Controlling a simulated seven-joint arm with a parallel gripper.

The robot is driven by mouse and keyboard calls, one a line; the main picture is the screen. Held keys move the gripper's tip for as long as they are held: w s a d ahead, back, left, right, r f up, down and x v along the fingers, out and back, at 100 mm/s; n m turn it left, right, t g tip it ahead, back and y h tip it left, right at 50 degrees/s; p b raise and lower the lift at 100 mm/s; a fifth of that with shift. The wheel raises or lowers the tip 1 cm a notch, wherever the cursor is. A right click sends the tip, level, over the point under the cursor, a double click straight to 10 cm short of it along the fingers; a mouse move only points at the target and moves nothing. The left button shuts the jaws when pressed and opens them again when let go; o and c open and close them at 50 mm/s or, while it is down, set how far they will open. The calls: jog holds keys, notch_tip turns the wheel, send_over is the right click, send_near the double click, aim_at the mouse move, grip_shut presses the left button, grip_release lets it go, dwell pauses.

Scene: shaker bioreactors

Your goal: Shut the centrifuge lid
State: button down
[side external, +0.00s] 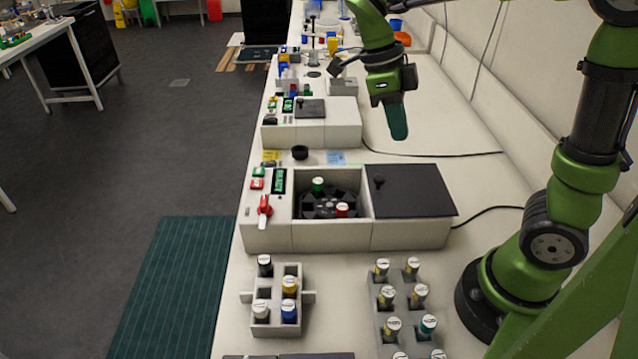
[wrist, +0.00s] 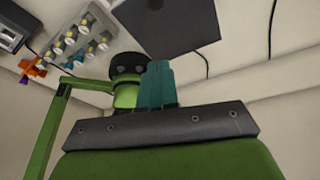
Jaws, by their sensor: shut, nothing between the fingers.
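The centrifuge (side external: 405,236) is a white box on the bench in the side external view. Its dark lid (side external: 415,191) lies to the right of the opening, with a small black knob on it, so the chamber (side external: 328,213) is uncovered. A green-capped and a red-capped tube stand in the dark rotor. My gripper (side external: 398,122) is shut and empty, pointing down above the bench behind the centrifuge, apart from the lid. In the wrist view, the teal fingers (wrist: 156,84) are together, and a dark flat panel (wrist: 168,24), apparently the lid, shows beyond them.
A smaller white device (side external: 343,124) with a dark top stands behind the centrifuge. A tube rack (side external: 276,310) and a larger grey rack (side external: 408,313) with several tubes stand in front. Cables (side external: 435,154) run along the right side.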

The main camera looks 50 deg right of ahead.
jog(key=m, duration=0.2)
send_over(394, 193)
jog(key=s, duration=0.2)
jog(key=f, duration=0.8)
jog(key=shift+w+d+f, duration=0.1)
jog(key=shift+d+f, duration=0.1)
jog(key=shift+d, duration=0.1)
jog(key=shift+w+a+f, duration=0.2)
jog(key=shift+w+f, duration=0.2)
jog(key=shift+w, duration=0.2)
jog(key=shift+w+a+f, duration=0.2)
jog(key=shift+w+f, duration=0.15)
jog(key=shift+w, duration=0.25)
jog(key=shift+w+a, duration=0.15)
jog(key=shift+w, duration=0.4)
jog(key=shift+w+a, duration=0.1)
